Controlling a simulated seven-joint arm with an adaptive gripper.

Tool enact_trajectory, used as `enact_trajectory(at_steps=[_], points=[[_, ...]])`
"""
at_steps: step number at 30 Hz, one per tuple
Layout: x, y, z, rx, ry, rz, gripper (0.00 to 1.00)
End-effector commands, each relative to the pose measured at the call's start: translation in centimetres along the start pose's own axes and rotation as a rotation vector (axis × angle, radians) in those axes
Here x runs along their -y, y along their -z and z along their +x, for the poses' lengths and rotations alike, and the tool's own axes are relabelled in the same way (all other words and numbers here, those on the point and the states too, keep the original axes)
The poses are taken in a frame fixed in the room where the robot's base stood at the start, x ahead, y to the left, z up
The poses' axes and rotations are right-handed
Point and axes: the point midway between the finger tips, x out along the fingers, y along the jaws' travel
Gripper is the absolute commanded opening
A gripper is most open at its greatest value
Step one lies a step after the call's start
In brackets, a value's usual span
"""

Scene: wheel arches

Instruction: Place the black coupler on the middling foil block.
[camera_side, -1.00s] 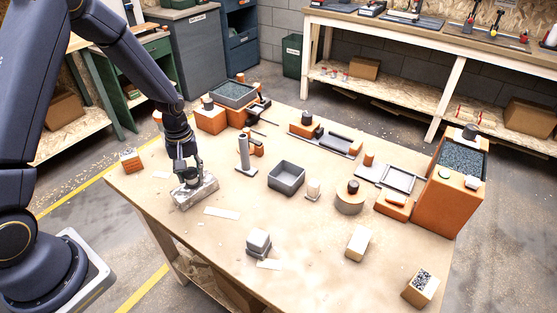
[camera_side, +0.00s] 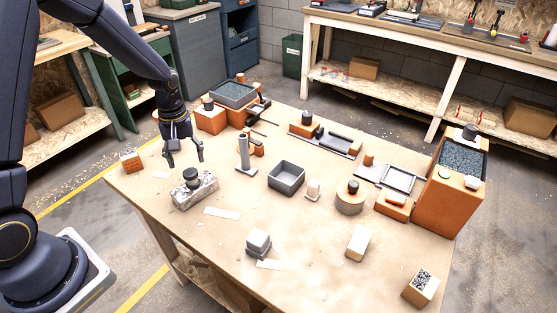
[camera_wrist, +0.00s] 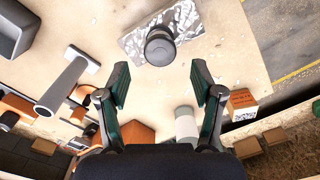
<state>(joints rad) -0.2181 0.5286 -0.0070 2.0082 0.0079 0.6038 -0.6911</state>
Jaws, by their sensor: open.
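The black coupler (camera_side: 190,175) stands upright on top of a silvery foil block (camera_side: 196,192) at the left part of the table. In the wrist view the coupler (camera_wrist: 160,46) shows from above, resting on the crinkled foil block (camera_wrist: 187,18). My gripper (camera_side: 184,162) is open and empty, a little above and behind the coupler, apart from it. In the wrist view my gripper's fingers (camera_wrist: 160,85) are spread wide with nothing between them. No other foil block shows clearly, so I cannot compare sizes.
A grey post on a base (camera_side: 244,157) stands right of the foil block. A grey open bin (camera_side: 286,178) is further right. A small orange block (camera_side: 131,159) sits at the left table edge. A flat pale strip (camera_side: 222,213) lies in front, with bare table around it.

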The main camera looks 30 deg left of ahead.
Motion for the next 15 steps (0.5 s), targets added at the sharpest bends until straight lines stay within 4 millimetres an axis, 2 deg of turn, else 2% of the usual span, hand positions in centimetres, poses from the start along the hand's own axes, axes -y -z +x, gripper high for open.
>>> enact_trajectory(at_steps=[3,6,12,15], points=[[-0.1,0.0,-2.8,-0.003,-0.003,0.000,0.67],[-0.1,0.1,-4.5,-0.003,-0.003,0.000,0.67],[0.0,-0.2,-6.7,-0.006,-0.006,0.012,0.67],[0.1,-1.3,-9.1,-0.035,-0.030,0.075,0.67]])
